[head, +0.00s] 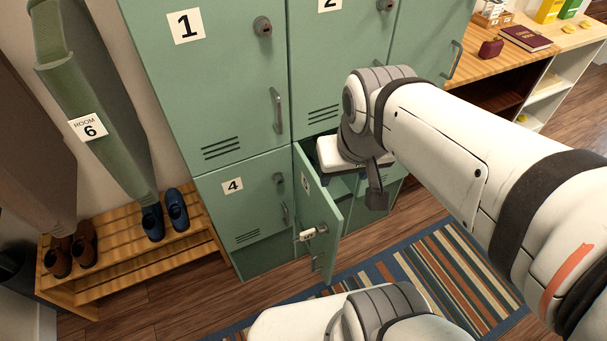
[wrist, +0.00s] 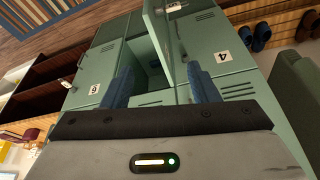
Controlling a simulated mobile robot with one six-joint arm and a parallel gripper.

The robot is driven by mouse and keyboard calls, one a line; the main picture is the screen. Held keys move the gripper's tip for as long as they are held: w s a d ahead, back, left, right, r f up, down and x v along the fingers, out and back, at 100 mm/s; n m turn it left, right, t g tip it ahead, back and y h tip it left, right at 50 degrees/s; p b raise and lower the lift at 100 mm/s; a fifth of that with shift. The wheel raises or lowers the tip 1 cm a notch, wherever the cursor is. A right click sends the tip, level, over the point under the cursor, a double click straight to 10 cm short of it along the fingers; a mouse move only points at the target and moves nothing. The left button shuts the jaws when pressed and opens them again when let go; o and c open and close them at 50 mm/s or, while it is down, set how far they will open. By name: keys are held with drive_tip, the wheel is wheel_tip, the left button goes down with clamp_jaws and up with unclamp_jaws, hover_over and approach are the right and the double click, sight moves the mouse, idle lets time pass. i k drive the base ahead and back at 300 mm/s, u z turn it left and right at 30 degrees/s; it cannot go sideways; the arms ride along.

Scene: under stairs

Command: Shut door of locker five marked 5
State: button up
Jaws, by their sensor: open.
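The door of locker five (head: 320,215) stands wide open, swung out from the lower row of green lockers. Its number plate is seen at a steep angle, and a white tag hangs at its lock. In the wrist view the door (wrist: 165,32) rises nearly edge-on at the top, beside the dark locker opening (wrist: 145,68). My gripper (head: 374,192) is to the right of the door, in front of the opening and apart from the door's outer edge. In the wrist view my gripper (wrist: 162,88) shows two blue fingers spread apart with nothing between them.
Locker four (head: 240,205) is closed on the left; locker six (wrist: 90,88) is closed on the other side. A shoe bench (head: 150,250) stands left of the lockers. A striped rug (head: 440,275) lies on the floor in front. A wooden-topped shelf (head: 490,65) is at the right.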

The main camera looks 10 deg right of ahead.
sight(314, 206)
drive_tip(key=z, duration=0.65)
drive_tip(key=k, duration=1.55)
drive_tip(key=u, duration=0.9)
drive_tip(key=i, duration=1)
drive_tip(key=u, duration=0.05)
